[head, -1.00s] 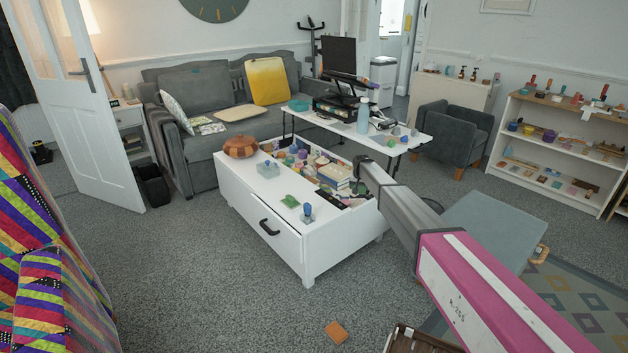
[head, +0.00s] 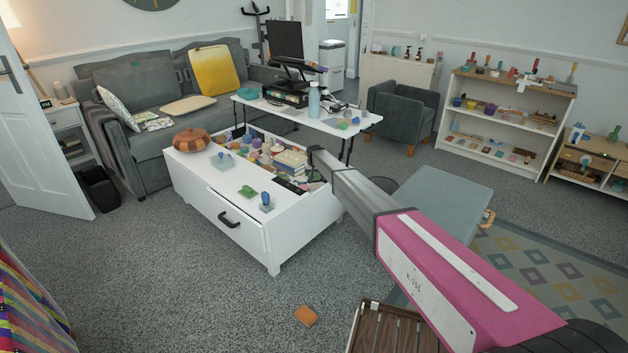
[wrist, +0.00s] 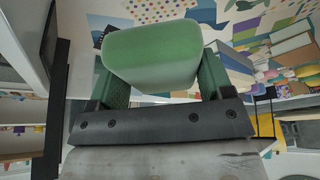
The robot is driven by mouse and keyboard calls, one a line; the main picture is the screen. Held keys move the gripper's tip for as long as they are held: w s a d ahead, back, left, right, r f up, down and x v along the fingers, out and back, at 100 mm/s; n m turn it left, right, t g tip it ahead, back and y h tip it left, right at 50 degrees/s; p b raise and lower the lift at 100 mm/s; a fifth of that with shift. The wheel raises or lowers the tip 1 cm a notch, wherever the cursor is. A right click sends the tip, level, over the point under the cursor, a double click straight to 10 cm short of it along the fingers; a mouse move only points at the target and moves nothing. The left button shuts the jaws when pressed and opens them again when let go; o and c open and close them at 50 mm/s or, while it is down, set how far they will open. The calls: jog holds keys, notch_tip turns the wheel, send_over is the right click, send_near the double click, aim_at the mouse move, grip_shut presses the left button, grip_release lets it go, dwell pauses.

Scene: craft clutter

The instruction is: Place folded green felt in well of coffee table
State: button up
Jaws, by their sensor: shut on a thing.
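The folded green felt (wrist: 152,55) shows in the wrist view as a thick, rounded pale-green piece between my gripper's fingers (wrist: 160,75). My gripper is shut on it. In the head view, the white coffee table (head: 235,257) stands left of centre. Its open well (head: 262,131) runs along the far side and holds many small things. My arm reaches toward the right end of the table.
On the table's near top are a brown round pot (head: 192,141), a green piece (head: 248,191) and a blue-handled item (head: 266,202). Books (head: 291,161) stand in the well. A folding table (head: 340,128) is behind. An orange block (head: 306,315) lies on the carpet; the floor in front is mostly clear.

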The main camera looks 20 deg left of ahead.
jog(key=shift+w+d+f, duration=0.2)
jog(key=shift+w+f, duration=0.15)
jog(key=shift+w, duration=0.05)
jog(key=shift+f, duration=1.9)
jog(key=shift+f, duration=0.6)
jog(key=o, duration=1)
